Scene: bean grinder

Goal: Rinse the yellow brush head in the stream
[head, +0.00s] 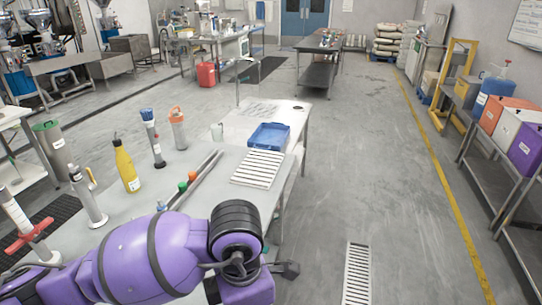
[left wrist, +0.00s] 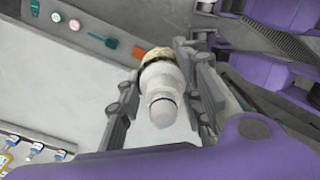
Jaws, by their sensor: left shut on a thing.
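My left gripper (left wrist: 158,78) is shut on a white, rounded, handle-like thing (left wrist: 162,92) in the left wrist view. Its blunt white end faces the camera, and a tan or yellowish part (left wrist: 157,54) shows at its far end; I cannot tell if this is the brush head. In the head view my purple left arm crosses the bottom, and only a dark piece of the gripper (head: 288,270) shows; the held thing is hidden there. I cannot make out any water stream. My right gripper is not in view.
The grey bench (head: 222,185) holds a yellow bottle (head: 127,170), a blue-topped tube (head: 152,138), an orange-topped container (head: 178,128), a blue tray (head: 269,137) and a white slatted rack (head: 258,167). A floor drain (head: 357,275) lies right of it.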

